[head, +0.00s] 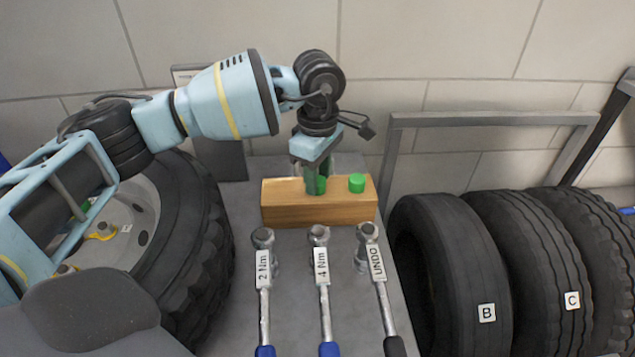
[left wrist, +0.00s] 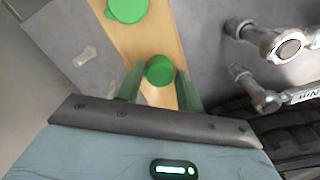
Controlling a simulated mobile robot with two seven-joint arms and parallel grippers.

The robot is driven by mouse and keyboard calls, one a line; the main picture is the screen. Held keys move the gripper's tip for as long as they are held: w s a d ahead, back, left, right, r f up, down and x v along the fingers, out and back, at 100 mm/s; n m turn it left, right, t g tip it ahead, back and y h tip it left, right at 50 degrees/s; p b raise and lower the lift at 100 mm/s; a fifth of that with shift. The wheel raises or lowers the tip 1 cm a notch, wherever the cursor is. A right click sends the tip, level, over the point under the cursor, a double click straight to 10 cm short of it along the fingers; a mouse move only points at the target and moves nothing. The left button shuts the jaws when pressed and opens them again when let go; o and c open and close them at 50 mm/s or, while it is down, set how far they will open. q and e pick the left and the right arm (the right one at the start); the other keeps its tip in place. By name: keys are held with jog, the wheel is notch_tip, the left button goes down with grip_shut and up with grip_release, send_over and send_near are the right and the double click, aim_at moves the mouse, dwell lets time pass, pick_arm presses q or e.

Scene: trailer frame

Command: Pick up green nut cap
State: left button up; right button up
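Two green nut caps sit on a wooden block. One green cap (head: 357,183) stands free on the right part of the block; the other cap (left wrist: 159,70) lies between the fingers of my left gripper (head: 317,182). The left gripper points down over the middle of the block. In the left wrist view its two fingers stand on either side of this cap, with small gaps showing, so it looks open. In the head view the fingers partly hide this cap. A second cap (left wrist: 127,8) shows at the top of the left wrist view. My right gripper is not in view.
The wooden block (head: 325,211) stands at the back of a grey bench, near the wall. Three torque wrenches, labelled 2 Nm (head: 263,268), 4 Nm (head: 321,267) and UNDO (head: 377,263), lie in front. Tyres (head: 450,270) stand at right; a wheel (head: 205,250) is at left.

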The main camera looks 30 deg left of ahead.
pick_arm(q)
jog(key=c, duration=0.5)
jog(key=shift+c, duration=0.2)
notch_tip(320, 180, up, 10)
jog(key=p, duration=0.1)
